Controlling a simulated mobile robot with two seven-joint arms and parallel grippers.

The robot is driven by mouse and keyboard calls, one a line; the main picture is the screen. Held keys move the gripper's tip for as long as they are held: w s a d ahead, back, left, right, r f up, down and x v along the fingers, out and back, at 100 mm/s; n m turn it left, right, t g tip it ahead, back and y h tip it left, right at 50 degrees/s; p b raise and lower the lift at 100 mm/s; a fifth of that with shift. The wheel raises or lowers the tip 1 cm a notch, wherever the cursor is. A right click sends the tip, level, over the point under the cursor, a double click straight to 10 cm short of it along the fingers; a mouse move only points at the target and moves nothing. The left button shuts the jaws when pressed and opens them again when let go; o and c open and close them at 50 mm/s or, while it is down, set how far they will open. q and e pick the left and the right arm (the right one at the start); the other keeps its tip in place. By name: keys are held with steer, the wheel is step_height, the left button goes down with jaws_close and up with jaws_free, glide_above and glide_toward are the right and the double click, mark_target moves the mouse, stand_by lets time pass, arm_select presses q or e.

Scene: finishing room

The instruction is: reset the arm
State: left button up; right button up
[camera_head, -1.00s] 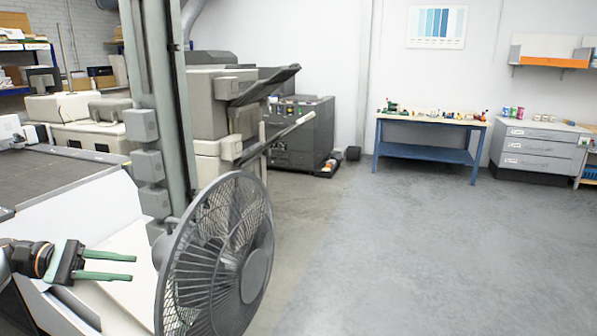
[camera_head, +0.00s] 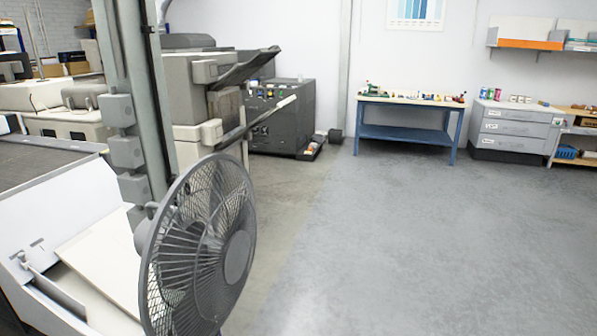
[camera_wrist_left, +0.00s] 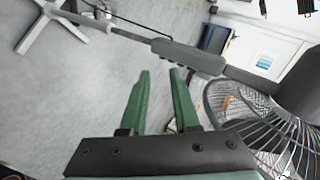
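My left gripper shows in the left wrist view (camera_wrist_left: 155,100). Its two green fingers stand apart with bare floor between them, so it is open and empty. The left arm does not show in the head view now. A grey pedestal fan (camera_head: 205,250) stands close in the head view, at the lower left. In the left wrist view the fan's wire cage (camera_wrist_left: 265,130) is just right of the fingers, and a dark pole runs across beyond the fingertips. I cannot tell the exact gap to the fan. My right gripper is in neither view.
A grey post (camera_head: 133,100) and large machines (camera_head: 205,95) fill the left side. A blue workbench (camera_head: 408,132) with small items stands at the back, beside a grey drawer cabinet (camera_head: 515,128). The floor (camera_head: 420,240) in the middle and right is clear.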

arm_select(q)
steer(key=s+f+n+g+y, duration=0.1)
steer(key=s+f+n+g, duration=0.1)
steer(key=s+f+n, duration=0.3)
steer(key=s+n+g+y, duration=0.1)
steer(key=s+n+g, duration=0.1)
steer(key=s, duration=0.4)
steer(key=s+d+f+n+t+h, duration=0.1)
steer(key=d+n, duration=0.7)
steer(key=d, duration=1.1)
steer(key=shift+s+f+n+t, duration=0.25)
steer(key=shift+f+n+t, duration=0.15)
steer(key=shift+f, duration=0.2)
steer(key=shift+d, duration=0.1)
stand_by(0.7)
